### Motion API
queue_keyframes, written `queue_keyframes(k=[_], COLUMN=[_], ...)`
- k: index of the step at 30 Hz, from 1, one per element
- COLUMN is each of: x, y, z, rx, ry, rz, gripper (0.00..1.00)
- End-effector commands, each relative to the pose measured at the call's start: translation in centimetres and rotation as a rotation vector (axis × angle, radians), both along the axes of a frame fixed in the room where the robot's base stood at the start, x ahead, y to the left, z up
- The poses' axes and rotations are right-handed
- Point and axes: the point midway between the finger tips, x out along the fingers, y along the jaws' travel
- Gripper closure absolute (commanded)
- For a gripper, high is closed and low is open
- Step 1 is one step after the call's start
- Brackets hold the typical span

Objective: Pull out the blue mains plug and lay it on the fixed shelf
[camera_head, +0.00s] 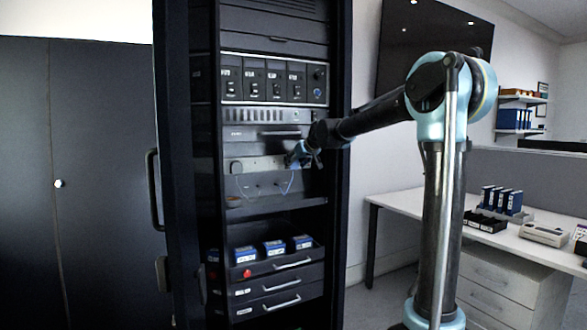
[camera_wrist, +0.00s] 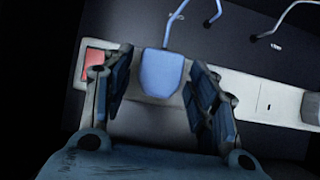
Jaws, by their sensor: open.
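The blue mains plug (camera_wrist: 162,74) sits on a light grey socket strip in the wrist view, its blue cable running off toward the top. My gripper (camera_wrist: 161,62) is open, with one finger on each side of the plug and a visible gap to each. In the head view, my gripper (camera_head: 302,157) is at the right part of the socket strip (camera_head: 250,165) in the rack, hiding the plug. A flat dark shelf (camera_head: 275,207) lies in the rack below the strip; I cannot tell for certain that it is the fixed one.
A red switch (camera_wrist: 93,64) is left of the plug. A pale cable (camera_wrist: 290,14) hangs on the right. Below the shelf are an open tray (camera_head: 263,258) with blue-labelled boxes and handled drawers (camera_head: 278,291). The rack's dark frame (camera_head: 341,110) stands close to my arm.

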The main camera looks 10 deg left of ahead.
Motion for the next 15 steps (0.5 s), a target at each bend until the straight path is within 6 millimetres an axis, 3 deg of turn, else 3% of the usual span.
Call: queue_keyframes(k=[4,9,15], x=[-0.01,-0.01,-0.03], y=[0.0,0.0,-0.02], z=[0.01,0.01,0.01], rx=[0.0,0.0,0.0], ry=[0.0,0.0,0.0], rz=[0.0,0.0,0.0], gripper=[0.47,0.85,0.85])
